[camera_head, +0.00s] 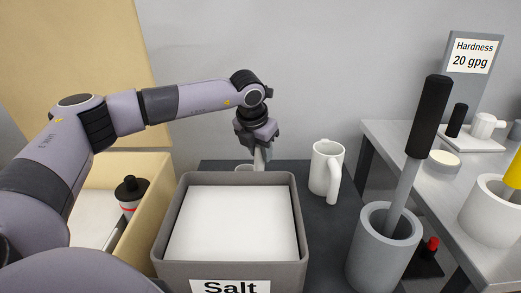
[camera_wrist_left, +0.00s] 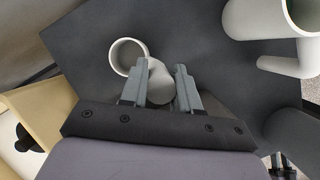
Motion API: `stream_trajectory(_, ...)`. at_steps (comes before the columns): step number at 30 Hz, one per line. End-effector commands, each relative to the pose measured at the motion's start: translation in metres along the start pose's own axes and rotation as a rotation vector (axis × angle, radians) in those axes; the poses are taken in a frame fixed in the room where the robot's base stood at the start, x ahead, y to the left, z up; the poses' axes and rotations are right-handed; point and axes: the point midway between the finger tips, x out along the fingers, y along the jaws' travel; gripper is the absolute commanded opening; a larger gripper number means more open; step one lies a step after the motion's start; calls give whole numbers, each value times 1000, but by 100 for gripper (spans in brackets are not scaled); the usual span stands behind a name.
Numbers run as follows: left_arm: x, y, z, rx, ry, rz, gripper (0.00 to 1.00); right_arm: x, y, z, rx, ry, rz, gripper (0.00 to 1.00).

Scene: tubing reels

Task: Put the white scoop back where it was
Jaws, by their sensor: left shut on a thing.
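The white scoop (camera_head: 259,160) is just behind the salt bin (camera_head: 299,235), over the dark table. Its round cup (camera_wrist_left: 117,59) opens toward the camera in the left wrist view, with the pale handle (camera_wrist_left: 160,88) between the fingers. My left gripper (camera_head: 260,146) points down and is shut on the handle; its fingers also show in the left wrist view (camera_wrist_left: 161,78). The bin's rim hides the scoop's lower part in the head view, so I cannot tell whether it touches the table. My right gripper is not in view.
A white mug (camera_head: 325,168) stands right of the scoop on the dark table (camera_head: 336,222). A grey pot (camera_head: 372,255) holding a black-handled tool stands nearer. A light side table (camera_head: 395,133) is at right. A tan box (camera_head: 152,215) with a black-capped bottle (camera_head: 130,190) is at left.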

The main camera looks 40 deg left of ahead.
Motion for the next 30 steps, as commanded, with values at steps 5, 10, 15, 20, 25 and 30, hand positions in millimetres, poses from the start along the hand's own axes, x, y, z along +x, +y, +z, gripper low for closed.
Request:
stream_trajectory(5,2,0,-1,0,1,0,56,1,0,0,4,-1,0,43)
stream_trajectory(10,2,0,-1,1,1,0,56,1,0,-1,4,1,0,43)
stream_trajectory(15,-4,0,2,1,0,0,56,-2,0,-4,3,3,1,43)
stream_trajectory(20,-28,0,1,1,-3,-2,56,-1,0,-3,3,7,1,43)
stream_trajectory(25,-66,0,1,1,-2,-1,56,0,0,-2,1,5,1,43)
stream_trajectory(30,-99,0,1,2,-1,0,56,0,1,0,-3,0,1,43)
